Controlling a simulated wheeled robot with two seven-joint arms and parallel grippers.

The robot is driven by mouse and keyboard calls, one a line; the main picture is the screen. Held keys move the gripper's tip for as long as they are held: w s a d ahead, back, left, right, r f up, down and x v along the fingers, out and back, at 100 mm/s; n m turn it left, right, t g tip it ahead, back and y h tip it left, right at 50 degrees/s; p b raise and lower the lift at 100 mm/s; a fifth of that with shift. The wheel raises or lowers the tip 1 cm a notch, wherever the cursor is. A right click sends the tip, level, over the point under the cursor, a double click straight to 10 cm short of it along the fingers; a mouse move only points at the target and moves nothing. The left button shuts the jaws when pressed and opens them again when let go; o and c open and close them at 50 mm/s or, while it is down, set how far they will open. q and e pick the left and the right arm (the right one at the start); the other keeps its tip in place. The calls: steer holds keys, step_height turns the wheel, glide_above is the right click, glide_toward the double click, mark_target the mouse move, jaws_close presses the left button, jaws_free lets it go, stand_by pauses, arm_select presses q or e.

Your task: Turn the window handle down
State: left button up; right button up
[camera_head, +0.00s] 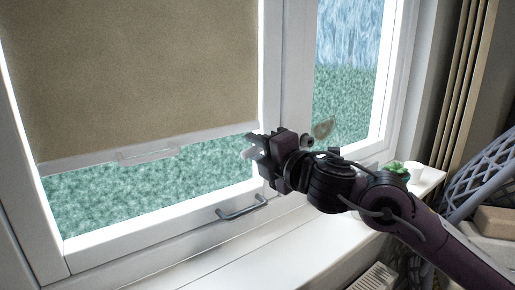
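A grey bar handle (242,209) sits on the lower rail of the white window frame (160,247), lying nearly level. My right gripper (255,148) is in front of the upright post between the two panes, above and to the right of that bar handle and apart from it. Its pale fingers look spread with a gap between them, and I see nothing held. The gripper and wrist cover part of the post, so any handle behind them is hidden. My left gripper is not in view.
A tan blind (130,70) with a small pull (147,154) covers most of the left pane. A green plant (396,168) and white cup (415,172) stand on the sill at right. The sill (270,262) below is clear. A radiator (375,278) is under it.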

steer(key=c, duration=0.5)
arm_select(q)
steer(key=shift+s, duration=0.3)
arm_select(e)
jaws_close()
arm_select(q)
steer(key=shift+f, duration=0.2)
arm_select(e)
steer(key=shift+f, duration=0.15)
